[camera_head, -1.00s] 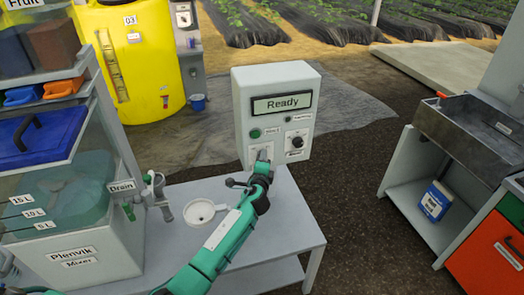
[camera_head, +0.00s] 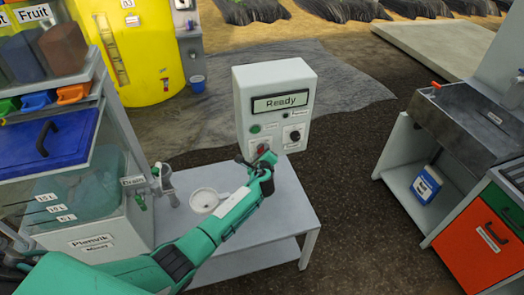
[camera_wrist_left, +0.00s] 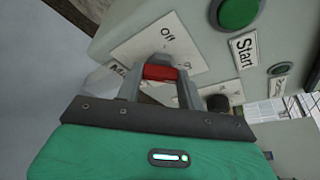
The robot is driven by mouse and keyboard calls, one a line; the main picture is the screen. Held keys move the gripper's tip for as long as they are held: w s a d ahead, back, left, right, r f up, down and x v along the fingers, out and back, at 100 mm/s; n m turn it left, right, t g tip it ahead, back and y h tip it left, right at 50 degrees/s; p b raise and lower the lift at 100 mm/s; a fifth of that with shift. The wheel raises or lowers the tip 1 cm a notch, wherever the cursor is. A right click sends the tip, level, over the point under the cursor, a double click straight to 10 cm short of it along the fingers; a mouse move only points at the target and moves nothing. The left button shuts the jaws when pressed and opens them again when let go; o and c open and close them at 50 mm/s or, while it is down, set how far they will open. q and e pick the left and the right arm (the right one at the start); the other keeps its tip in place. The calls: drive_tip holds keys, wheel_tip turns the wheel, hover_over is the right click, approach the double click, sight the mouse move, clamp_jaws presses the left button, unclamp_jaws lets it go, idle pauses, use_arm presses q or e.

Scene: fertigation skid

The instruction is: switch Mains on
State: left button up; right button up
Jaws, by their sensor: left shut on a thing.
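The control box (camera_head: 244,118) stands on a grey table, its display (camera_head: 281,101) reading "Ready". In the left wrist view, the red Mains switch handle (camera_wrist_left: 160,72) sits on a white plate (camera_wrist_left: 160,45) marked "Off". The plate's other label is partly hidden. My left gripper (camera_wrist_left: 160,85) is shut on the red handle, one finger at each side. In the head view my left gripper (camera_head: 263,160) is at the lower left of the box front, with a bit of red showing above it. My right gripper is not in view.
The green Start button (camera_wrist_left: 238,12) is close to the right of the gripper. A black knob (camera_head: 295,136) is on the box's right. A white funnel (camera_head: 204,201) and the mixer tank's drain tap (camera_head: 163,182) are left of my arm.

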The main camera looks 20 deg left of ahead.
use_arm(q)
drive_tip(key=shift+f, duration=0.1)
drive_tip(key=o, duration=1)
drive_tip(key=b+v, duration=0.1)
drive_tip(key=v, duration=1.3)
drive_tip(key=shift+b, duration=0.35)
